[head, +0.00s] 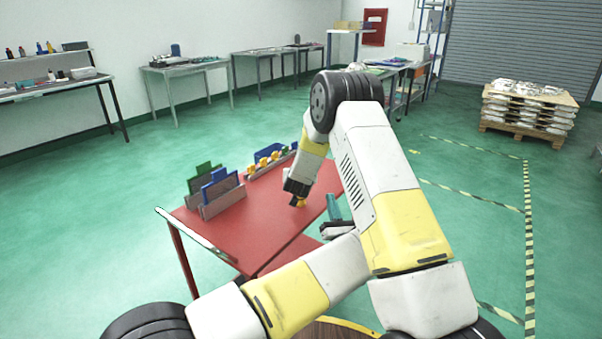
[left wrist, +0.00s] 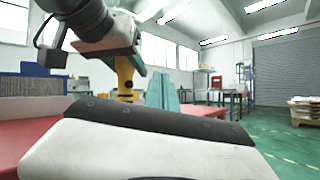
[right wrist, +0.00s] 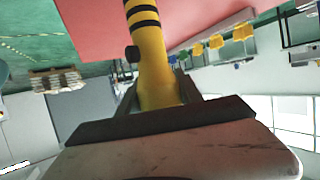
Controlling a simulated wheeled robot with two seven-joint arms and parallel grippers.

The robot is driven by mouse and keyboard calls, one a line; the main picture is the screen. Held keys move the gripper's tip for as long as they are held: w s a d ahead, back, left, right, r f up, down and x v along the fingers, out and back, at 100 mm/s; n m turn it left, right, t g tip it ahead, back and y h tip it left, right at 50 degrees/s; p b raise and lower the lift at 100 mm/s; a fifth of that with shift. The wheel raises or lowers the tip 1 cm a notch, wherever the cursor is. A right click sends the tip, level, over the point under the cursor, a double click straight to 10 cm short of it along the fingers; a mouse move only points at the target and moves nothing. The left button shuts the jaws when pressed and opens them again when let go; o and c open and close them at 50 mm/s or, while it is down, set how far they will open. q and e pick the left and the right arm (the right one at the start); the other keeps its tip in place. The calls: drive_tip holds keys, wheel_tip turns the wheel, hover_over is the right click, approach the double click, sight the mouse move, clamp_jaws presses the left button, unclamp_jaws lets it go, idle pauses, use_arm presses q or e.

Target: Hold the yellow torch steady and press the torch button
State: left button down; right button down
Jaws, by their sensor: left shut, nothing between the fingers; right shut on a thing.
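The yellow torch (head: 299,202) hangs from my right gripper (head: 296,189) above the red table. In the right wrist view the torch (right wrist: 149,60) has black bands and a dark knob (right wrist: 132,53) on its side, perhaps the button. Its near end is between the right fingers, which are shut on it. The torch also shows in the left wrist view (left wrist: 125,78), upright below the right gripper. My left gripper (head: 331,197) is shut and empty, its teal fingers just right of the torch and apart from it in the head view. Their tips (left wrist: 163,78) show right of the torch in the left wrist view.
The red table (head: 250,215) holds a rack with green and blue plates (head: 215,190) and a row of yellow and blue parts (head: 268,157) at its back. Workbenches (head: 190,64) line the walls. A loaded pallet (head: 525,105) stands far right. The floor between is clear.

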use_arm(q)
drive_tip(key=shift+w+a, duration=1.15)
drive_tip(key=shift+a, duration=0.25)
drive_tip(key=shift+w+a, duration=1.15)
drive_tip(key=shift+a, duration=0.2)
drive_tip(key=shift+w+a, duration=0.25)
drive_tip(key=shift+a, duration=0.1)
drive_tip(key=shift+w+a, duration=0.2)
drive_tip(key=shift+a, duration=0.05)
idle(0.6)
drive_tip(key=shift+s+d, duration=0.45)
drive_tip(key=shift+d, duration=0.05)
drive_tip(key=s+d, duration=0.4)
drive_tip(key=shift+d, duration=0.3)
idle(0.3)
